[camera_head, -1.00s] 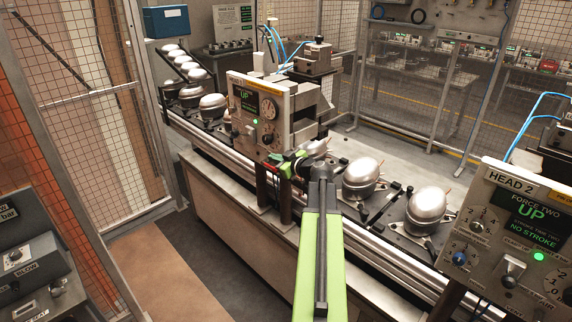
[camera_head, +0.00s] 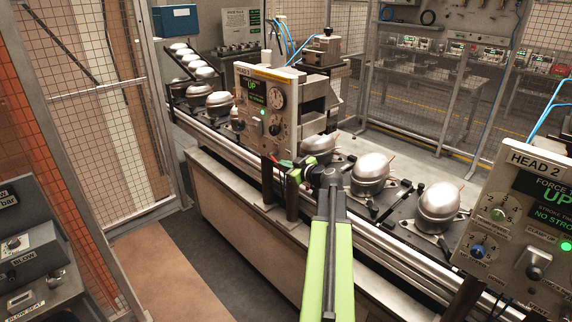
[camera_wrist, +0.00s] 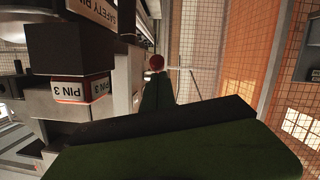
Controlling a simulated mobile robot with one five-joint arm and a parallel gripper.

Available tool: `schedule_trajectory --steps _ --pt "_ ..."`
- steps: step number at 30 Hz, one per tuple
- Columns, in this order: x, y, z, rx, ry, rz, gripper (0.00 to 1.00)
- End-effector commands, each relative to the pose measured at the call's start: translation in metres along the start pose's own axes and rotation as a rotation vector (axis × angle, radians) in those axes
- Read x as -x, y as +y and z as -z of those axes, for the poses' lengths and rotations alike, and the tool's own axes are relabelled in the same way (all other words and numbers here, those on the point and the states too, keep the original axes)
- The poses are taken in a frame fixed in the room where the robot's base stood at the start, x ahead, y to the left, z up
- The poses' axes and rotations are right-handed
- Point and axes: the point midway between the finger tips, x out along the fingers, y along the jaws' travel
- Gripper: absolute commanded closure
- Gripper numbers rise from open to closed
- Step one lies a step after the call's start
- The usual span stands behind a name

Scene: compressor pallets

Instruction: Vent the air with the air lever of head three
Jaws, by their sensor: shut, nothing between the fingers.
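The head panel (camera_head: 259,112) stands over the line at centre left in the head view, with a lit green screen, dials and small levers. Its number is too small to read. My gripper (camera_head: 287,166) is shut and empty, just below and right of this panel. In the wrist view my gripper (camera_wrist: 156,84) shows as dark green fingers in shadow. A red ball knob (camera_wrist: 157,62) shows right at their tips; I cannot tell whether they touch it or whether it is the air lever. A label reading PIN 3 (camera_wrist: 82,90) is on a block to the left.
The HEAD 2 panel (camera_head: 531,217) stands close at the right. Silver compressors (camera_head: 371,171) sit along the conveyor between the panels. A control box (camera_head: 37,247) is at the lower left. Mesh fencing (camera_head: 95,60) bounds the left; the floor (camera_head: 150,270) there is clear.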

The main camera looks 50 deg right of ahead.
Motion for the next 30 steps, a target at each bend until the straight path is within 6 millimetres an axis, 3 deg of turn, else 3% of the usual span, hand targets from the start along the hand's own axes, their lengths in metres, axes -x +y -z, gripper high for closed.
schedule_trajectory --steps 1,12,20,22,30 --pt "-0.002 -0.002 -0.009 0.0 -0.001 0.0 1.0" --pt "-0.001 -0.002 -0.003 0.0 0.0 0.001 1.0" --pt "0.023 -0.006 0.039 0.002 0.001 0.006 1.0" --pt "0.037 -0.013 0.014 0.001 0.001 0.004 1.0" --pt "0.087 -0.02 -0.015 0.002 0.001 0.004 1.0"
